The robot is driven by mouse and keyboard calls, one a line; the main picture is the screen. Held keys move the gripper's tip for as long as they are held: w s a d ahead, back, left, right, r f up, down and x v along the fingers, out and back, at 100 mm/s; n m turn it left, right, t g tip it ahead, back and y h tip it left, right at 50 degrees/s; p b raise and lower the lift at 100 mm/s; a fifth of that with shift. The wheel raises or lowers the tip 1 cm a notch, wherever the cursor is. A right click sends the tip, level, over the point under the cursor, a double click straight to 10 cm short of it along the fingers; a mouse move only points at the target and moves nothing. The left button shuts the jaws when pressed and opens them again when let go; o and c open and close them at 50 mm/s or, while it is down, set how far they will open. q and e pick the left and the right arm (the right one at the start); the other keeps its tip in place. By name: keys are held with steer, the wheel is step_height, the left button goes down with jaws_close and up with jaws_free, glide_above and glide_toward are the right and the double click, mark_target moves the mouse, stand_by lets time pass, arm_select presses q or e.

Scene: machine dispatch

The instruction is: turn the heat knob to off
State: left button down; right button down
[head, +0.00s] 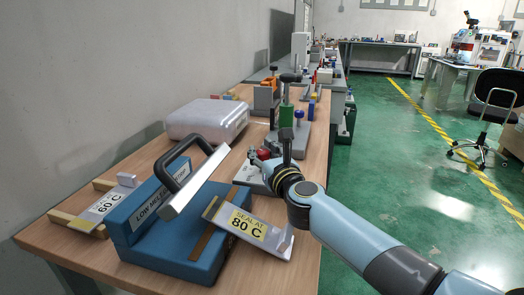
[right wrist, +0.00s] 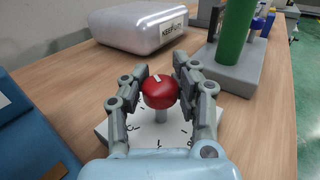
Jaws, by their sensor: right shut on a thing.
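The heat knob is a red round knob (right wrist: 160,94) with a white pointer mark on its top. It stands on a short post above a white dial plate (right wrist: 150,134) with dark tick marks. My right gripper (right wrist: 160,88) has its fingers on both sides of the knob and is shut on it. In the head view the red knob (head: 264,154) shows small beside my right gripper (head: 259,160), partly hidden by it. The dial's lettering cannot be read, and part of the plate is hidden by my fingers. My left gripper is not in view.
A blue sealing machine (head: 165,230) with a black handle stands at the front left of the wooden table. A sign reading "SEAL AT 80 C" (head: 247,226) leans beside it. A white rounded case (head: 207,118) and a green column (head: 286,117) stand beyond the knob.

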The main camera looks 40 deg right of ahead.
mark_target(265, 155)
steer(key=shift+s+f, duration=0.1)
steer(key=shift+f, duration=0.1)
steer(key=c, duration=0.9)
jaws_free()
steer(key=shift+r, duration=0.15)
steer(key=shift+c, duration=0.2)
steer(key=v, duration=0.7)
steer(key=shift+s, duration=0.3)
